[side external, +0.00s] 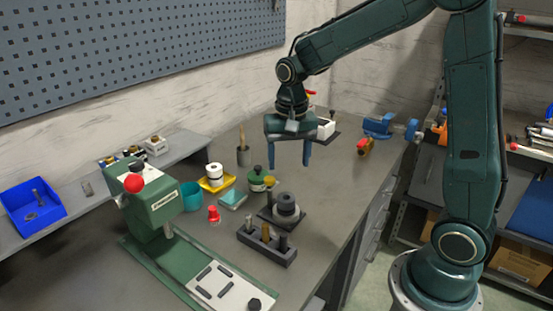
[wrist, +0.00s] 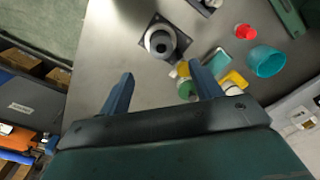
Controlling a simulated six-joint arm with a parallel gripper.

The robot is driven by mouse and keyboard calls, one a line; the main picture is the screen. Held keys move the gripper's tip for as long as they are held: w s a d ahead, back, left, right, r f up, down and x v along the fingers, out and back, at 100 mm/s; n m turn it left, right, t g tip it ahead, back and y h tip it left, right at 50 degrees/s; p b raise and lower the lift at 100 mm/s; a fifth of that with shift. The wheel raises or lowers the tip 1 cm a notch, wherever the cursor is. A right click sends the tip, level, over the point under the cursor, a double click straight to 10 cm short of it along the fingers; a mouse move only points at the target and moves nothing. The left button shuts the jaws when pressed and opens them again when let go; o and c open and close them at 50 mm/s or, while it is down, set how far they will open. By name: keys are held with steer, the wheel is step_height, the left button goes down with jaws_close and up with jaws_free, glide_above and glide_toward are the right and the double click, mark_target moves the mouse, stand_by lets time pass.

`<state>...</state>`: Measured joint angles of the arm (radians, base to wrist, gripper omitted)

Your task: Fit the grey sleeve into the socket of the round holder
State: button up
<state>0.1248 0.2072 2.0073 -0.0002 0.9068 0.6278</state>
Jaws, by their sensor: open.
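The round holder (side external: 286,209) stands on a dark square base on the bench; in the wrist view the holder (wrist: 150,43) shows a light grey ring around a darker centre. I cannot tell whether anything sits in its socket. A dark rack (side external: 262,249) in front of it holds several upright pieces, among them a grey one (side external: 283,241) that may be the grey sleeve; I cannot tell for sure. My gripper (side external: 292,157) is open and empty, pointing down above the bench, behind and above the holder. In the wrist view its fingers (wrist: 161,72) are spread apart, below the holder in the picture.
A green press (side external: 150,205) with a red knob stands at the left. A blue vise (side external: 380,127) is at the back right. Bench right of the holder is clear.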

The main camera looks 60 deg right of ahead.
steer(key=s+a+r+n+t, duration=0.2)
steer(key=s+r+n, duration=0.2)
steer(key=s, duration=0.5)
steer(key=s+a+r+n+t, duration=0.2)
steer(key=s+r+n+t, duration=0.1)
steer(key=s, duration=0.7)
steer(key=shift+s+a+r+n, duration=0.3)
steer(key=shift+r+n, duration=0.5)
steer(key=shift+r, duration=0.5)
steer(key=shift+w, duration=0.1)
